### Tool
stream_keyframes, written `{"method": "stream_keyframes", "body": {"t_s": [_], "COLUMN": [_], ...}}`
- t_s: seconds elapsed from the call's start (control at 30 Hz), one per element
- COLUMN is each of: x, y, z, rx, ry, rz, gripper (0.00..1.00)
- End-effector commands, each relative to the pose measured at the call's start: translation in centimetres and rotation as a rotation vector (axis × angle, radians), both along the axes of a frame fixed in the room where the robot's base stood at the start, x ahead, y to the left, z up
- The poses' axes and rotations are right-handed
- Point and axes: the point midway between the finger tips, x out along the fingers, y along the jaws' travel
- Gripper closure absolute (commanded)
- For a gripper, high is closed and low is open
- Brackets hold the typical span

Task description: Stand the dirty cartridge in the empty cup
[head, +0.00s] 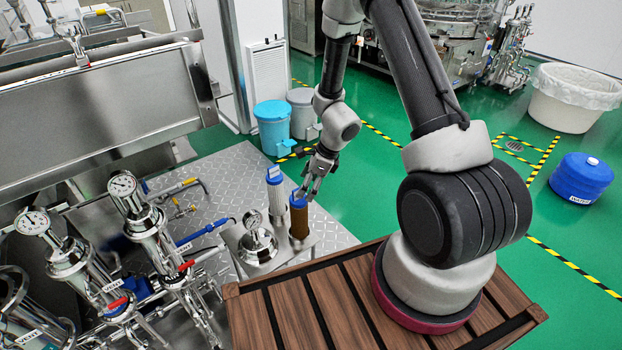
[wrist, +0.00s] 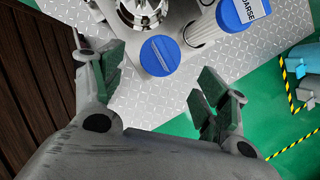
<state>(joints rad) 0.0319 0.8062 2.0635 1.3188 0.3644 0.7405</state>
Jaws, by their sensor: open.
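The dirty cartridge (head: 299,221) is brown with a blue cap and stands upright at the right side of a small steel stand. In the wrist view its round blue cap (wrist: 160,55) lies between and beyond the finger ends. My gripper (head: 309,190) is open and empty, close by the cap at its upper right. The wrist view shows my gripper's (wrist: 158,75) two green-padded fingers spread wide, apart from the cap. I cannot make out an empty cup in either view.
A white cartridge (head: 276,196) with a blue cap marked COARSE (wrist: 243,14) stands close behind the dirty one. A steel housing with a gauge (head: 256,238) is to its left on the stand (head: 273,264). Pipework with gauges (head: 125,215) fills the left.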

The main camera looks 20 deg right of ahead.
Motion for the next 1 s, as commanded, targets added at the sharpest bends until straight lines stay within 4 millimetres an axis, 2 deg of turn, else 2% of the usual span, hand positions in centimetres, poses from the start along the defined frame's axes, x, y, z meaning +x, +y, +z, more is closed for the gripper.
{"method": "stream_keyframes", "body": {"t_s": [0.1, 0.37, 0.47, 0.57, 0.67, 0.7, 0.8, 0.87, 1.0], "x": [-0.3, -0.6, -0.4, -0.5, -1.6, -2.4, -5.0, -6.8, -11.8], "y": [-0.7, -1.1, -1.0, -1.0, -1.1, -1.2, -1.8, -2.4, -4.3], "z": [1.8, 3.3, 5.3, 9.8, 15.7, 18.1, 23.5, 26.3, 31.8], "rx": [0.000, 0.000, -0.002, -0.015, -0.048, -0.068, -0.133, -0.182, -0.321], "ry": [-0.002, -0.004, -0.041, -0.124, -0.234, -0.278, -0.375, -0.425, -0.511], "rz": [0.000, 0.007, 0.070, 0.223, 0.447, 0.544, 0.784, 0.924, 1.240], "gripper": [0.26, 0.26, 0.26, 0.26, 0.26, 0.26, 0.26, 0.26, 0.26]}}
